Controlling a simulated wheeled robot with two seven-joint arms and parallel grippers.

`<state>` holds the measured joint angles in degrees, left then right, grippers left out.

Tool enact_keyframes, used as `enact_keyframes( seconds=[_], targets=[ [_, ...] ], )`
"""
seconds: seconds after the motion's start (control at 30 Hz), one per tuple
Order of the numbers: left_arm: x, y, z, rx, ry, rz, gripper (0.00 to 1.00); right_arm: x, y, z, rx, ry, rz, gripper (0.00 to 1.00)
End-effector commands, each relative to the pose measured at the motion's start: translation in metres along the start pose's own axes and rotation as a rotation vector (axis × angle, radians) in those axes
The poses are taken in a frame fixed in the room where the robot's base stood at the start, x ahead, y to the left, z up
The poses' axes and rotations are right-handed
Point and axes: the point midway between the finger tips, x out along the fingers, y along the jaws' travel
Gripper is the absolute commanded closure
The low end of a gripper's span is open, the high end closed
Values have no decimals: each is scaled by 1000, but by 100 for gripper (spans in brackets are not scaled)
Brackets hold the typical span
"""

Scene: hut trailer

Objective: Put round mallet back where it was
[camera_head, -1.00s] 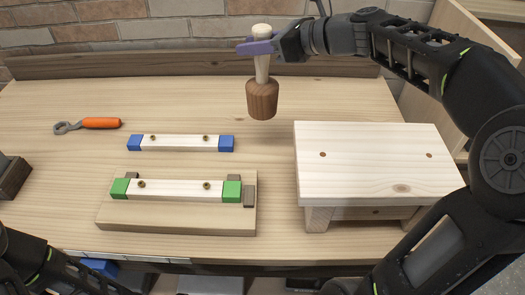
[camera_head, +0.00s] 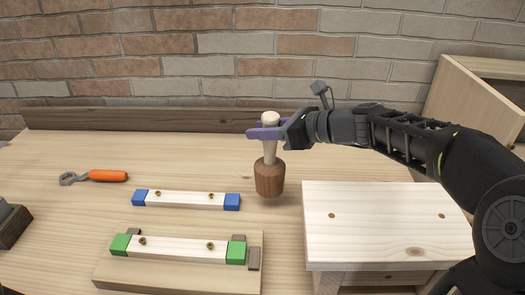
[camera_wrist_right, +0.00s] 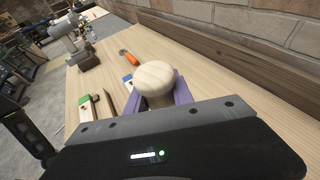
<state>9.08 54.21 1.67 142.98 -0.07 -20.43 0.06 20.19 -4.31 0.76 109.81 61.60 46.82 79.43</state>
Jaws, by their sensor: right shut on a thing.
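The round mallet (camera_head: 270,178) has a dark brown wooden head and a pale handle. It hangs upright, head down, over the back middle of the workbench. My right gripper (camera_head: 268,132), with purple fingers, is shut on the handle near its top. I cannot tell whether the head touches the bench top. In the right wrist view the pale round handle end (camera_wrist_right: 155,78) sits between the purple fingers, and the head is hidden below it. My left gripper is not in view.
A wooden stool-like block (camera_head: 390,225) stands at right. A blue-ended bar (camera_head: 186,200) and a green-ended bar on a board (camera_head: 180,248) lie left. An orange-handled tool (camera_head: 107,175) lies far left. A wooden ledge (camera_head: 150,118) and brick wall bound the back.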

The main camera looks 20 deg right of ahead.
Motion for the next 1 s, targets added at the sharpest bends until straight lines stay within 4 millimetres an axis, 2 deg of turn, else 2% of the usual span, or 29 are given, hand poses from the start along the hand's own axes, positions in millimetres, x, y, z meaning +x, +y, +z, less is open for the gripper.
enact_keyframes(
  seconds=[0.23, 0.57, 0.97, 1.0],
  targets=[
    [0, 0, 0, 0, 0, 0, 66, 1, 0, -1, -1, -2, 0, 100],
    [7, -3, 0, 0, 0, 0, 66, 16, 0, -43, 1, -1, 1, 100],
    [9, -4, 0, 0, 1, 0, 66, 18, 0, -48, -2, -2, 1, 100],
    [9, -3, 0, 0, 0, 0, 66, 18, 0, -48, -1, 0, 1, 70]
  ],
)
